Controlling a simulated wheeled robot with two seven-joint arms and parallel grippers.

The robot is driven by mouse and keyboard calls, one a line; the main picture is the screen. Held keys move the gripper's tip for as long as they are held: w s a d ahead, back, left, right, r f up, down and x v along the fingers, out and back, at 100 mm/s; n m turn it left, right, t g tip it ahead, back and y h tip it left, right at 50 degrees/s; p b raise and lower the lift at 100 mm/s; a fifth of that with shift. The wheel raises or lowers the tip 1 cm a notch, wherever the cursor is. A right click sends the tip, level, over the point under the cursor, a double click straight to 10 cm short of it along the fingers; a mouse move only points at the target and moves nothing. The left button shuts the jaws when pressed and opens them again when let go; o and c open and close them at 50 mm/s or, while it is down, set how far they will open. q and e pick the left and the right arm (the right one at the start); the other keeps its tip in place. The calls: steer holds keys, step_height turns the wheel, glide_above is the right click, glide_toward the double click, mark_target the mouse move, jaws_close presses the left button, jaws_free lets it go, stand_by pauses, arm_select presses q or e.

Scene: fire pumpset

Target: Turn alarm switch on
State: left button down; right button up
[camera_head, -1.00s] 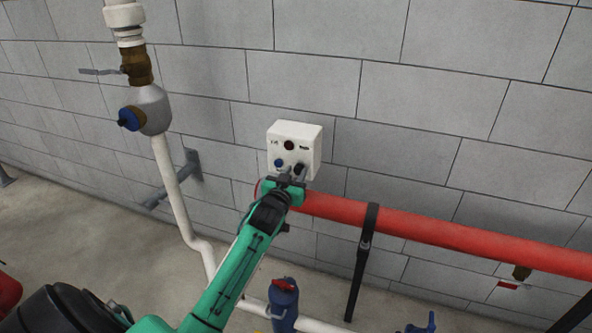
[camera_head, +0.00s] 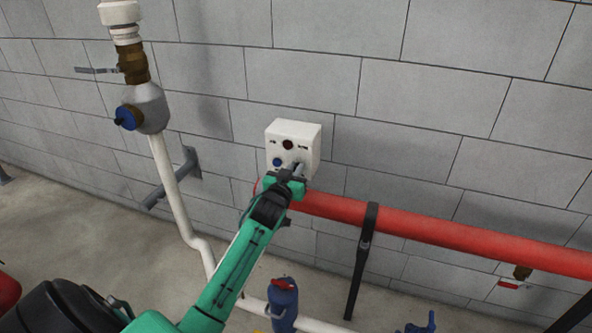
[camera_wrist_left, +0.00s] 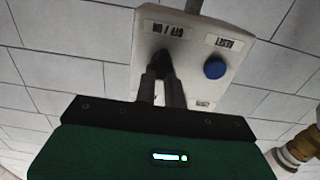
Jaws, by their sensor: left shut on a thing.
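The white alarm box (camera_head: 308,134) is mounted on the block wall, and it also fills the upper middle of the left wrist view (camera_wrist_left: 190,55). It carries a dark red lamp (camera_head: 288,145), a blue button (camera_head: 277,162) and a black switch knob (camera_wrist_left: 159,62) under an OFF / ON label. The blue button, labelled RESET, also shows in the left wrist view (camera_wrist_left: 215,68). My left gripper (camera_head: 298,169) is at the lower right of the box face, its fingers (camera_wrist_left: 162,84) shut on the black knob. The fingers partly hide the knob, so its exact turn is hard to tell.
A red pipe (camera_head: 400,222) runs along the wall just below and right of the box, held by a black bracket (camera_head: 364,250). A white pipe (camera_head: 170,180) with a valve (camera_head: 150,105) stands to the left. A blue fitting (camera_head: 283,305) is on the low pipe.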

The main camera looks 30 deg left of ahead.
arm_select(q)
steer(key=shift+s+a+f+n+p, duration=0.15)
steer(key=shift+n+p, duration=0.5)
steer(key=shift+n, duration=1.3)
steer(key=shift+a+f+n+p, duration=0.1)
steer(key=shift+n+p, duration=0.5)
steer(key=shift+n, duration=1.3)
steer(key=shift+s+a+f+n+p, duration=0.15)
steer(key=shift+n+p, duration=0.5)
steer(key=shift+n, duration=1.3)
steer(key=c, duration=1.5)
jaws_free()
steer(key=shift+d, duration=0.1)
steer(key=shift+s+r, duration=0.1)
steer(key=shift+r, duration=0.1)
steer(key=shift+f, duration=0.1)
